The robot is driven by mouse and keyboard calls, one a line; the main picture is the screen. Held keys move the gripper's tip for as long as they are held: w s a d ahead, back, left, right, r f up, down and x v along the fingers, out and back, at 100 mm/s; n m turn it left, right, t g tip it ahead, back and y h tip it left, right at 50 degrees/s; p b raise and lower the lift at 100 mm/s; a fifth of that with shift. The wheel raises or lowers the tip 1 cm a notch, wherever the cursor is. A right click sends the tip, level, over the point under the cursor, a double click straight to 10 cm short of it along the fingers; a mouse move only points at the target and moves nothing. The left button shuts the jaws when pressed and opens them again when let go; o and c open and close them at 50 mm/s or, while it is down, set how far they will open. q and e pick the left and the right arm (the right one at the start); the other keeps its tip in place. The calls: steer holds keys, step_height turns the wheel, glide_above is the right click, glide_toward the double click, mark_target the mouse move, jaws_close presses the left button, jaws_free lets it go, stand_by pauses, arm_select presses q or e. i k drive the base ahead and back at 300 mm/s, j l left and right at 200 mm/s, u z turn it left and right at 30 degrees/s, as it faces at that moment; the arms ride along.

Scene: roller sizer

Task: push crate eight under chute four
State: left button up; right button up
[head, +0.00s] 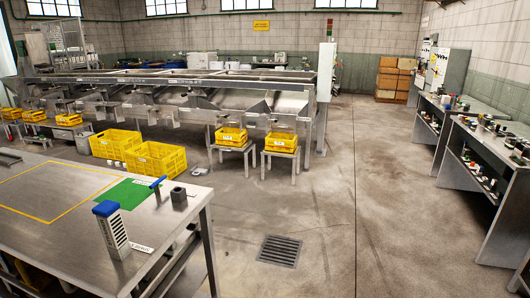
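Several yellow crates stand along the front of the long metal roller sizer (180,79). The rightmost crate (281,142) and the crate to its left (231,137) each sit on a small grey stand below a metal chute. Smaller-looking crates (69,119) sit at the far left of the machine. The labels on the crates and chutes are too small to read, so I cannot tell which is crate eight or chute four. Neither of my grippers is in view.
Two larger yellow crates (116,143) (156,160) stand on the floor before the sizer. A steel table (60,240) with a green mat (125,193) fills the front left. Workbenches (490,148) line the right. The middle floor, with a drain grate (279,250), is clear.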

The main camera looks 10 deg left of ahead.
mark_target(148, 165)
steer(key=i+z, duration=0.35)
steer(key=i, duration=1.6)
steer(key=i+u, duration=0.2)
steer(key=i, duration=0.35)
steer(key=i+l+u, duration=0.2)
steer(key=i, duration=0.35)
steer(key=i+u, duration=0.25)
steer(key=i, duration=0.3)
steer(key=i+l+u, duration=0.2)
steer(key=i+l, duration=0.15)
steer(key=i, duration=0.15)
steer(key=i+j+u, duration=0.5)
steer(key=i+u, duration=0.3)
steer(key=i+j+u, duration=0.1)
steer(key=i+u, duration=0.7)
steer(key=i+l+u, duration=0.2)
steer(key=u, duration=0.2)
steer(key=i+j, duration=0.1)
steer(key=i, duration=2.2)
steer(key=i+j+z, duration=0.15)
steer(key=i+z, duration=0.25)
steer(key=i+j+z, duration=1.25)
steer(key=k+j, duration=0.05)
